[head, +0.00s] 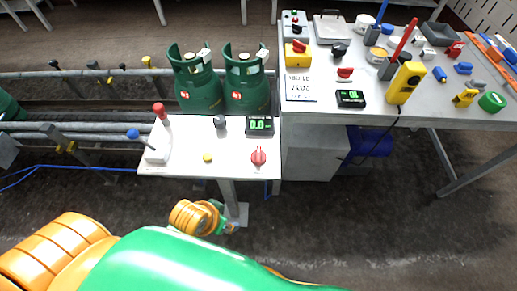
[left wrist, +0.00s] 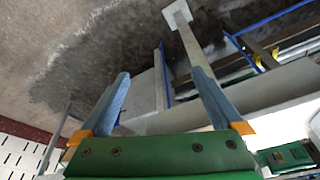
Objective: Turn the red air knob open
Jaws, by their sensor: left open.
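A red round knob (head: 258,156) lies at the front right of the small white table. Another red knob (head: 298,47) sits on a yellow box, and a red-topped knob (head: 345,72) is on the larger table. No readable label shows which is the air knob. My left wrist (head: 195,216) is below the front edge of the small table. My left gripper (left wrist: 158,76) is open, with blue-grey fingers apart and nothing between them. No red knob shows in the left wrist view. My right gripper is not in view.
The small white table (head: 185,160) also holds a red-topped lever (head: 160,112), a blue-topped lever (head: 134,134), a black knob, a yellow button and a green display (head: 260,126). Two green cylinders (head: 197,85) stand behind it. The larger table (head: 440,115) is crowded.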

